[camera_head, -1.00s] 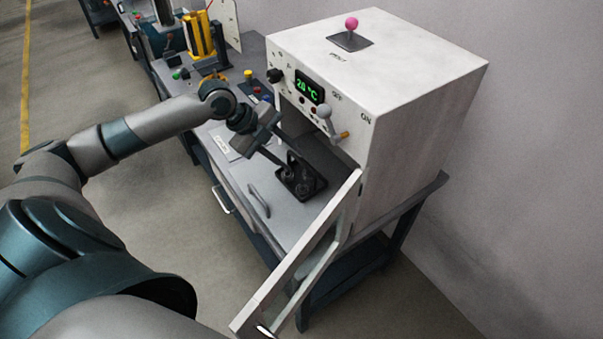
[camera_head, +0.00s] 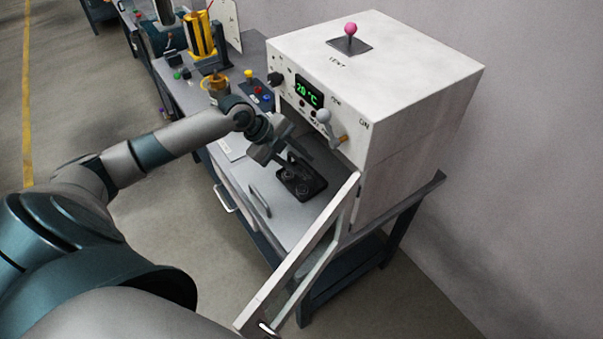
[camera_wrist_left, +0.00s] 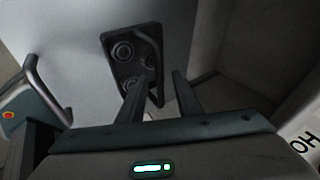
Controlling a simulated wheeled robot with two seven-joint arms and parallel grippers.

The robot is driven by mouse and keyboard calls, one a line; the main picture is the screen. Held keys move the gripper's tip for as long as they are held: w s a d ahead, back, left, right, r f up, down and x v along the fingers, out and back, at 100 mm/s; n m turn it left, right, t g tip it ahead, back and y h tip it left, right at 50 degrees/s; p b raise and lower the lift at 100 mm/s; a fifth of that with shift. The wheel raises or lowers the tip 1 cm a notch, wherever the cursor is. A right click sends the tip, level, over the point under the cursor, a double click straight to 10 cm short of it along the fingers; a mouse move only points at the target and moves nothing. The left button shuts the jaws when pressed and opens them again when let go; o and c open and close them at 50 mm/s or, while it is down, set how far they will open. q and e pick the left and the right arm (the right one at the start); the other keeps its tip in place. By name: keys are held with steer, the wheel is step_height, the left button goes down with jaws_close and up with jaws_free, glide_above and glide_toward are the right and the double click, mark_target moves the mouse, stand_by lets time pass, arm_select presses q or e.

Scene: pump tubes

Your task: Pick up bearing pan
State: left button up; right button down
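The bearing pan (camera_head: 313,186) is a small dark tray on the grey bench top, at the open front of the white oven. Round bearings sit in it. In the left wrist view the pan (camera_wrist_left: 116,70) shows several round parts and a dark curved handle (camera_wrist_left: 157,50) along its right side. My left gripper (camera_head: 289,163) is over the pan, tilted down. In the left wrist view its two fingers (camera_wrist_left: 159,78) are apart, with part of the handle seen between their tips. Whether they touch it I cannot tell. My right gripper is not in view.
The white oven (camera_head: 420,60) stands behind the pan, with a lever (camera_head: 328,128) on its front. Its open door (camera_head: 298,265) juts towards me on the right. A grey bar handle (camera_head: 260,201) lies left of the pan. Buttons and a yellow device (camera_head: 200,35) are farther back.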

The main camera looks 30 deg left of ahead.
arm_select(q)
steer(key=shift+w+d+f, duration=0.15)
steer(key=shift+d+f, duration=0.05)
steer(key=shift+f, duration=0.2)
jaws_close()
steer(key=shift+d+f, duration=0.1)
stand_by(1.4)
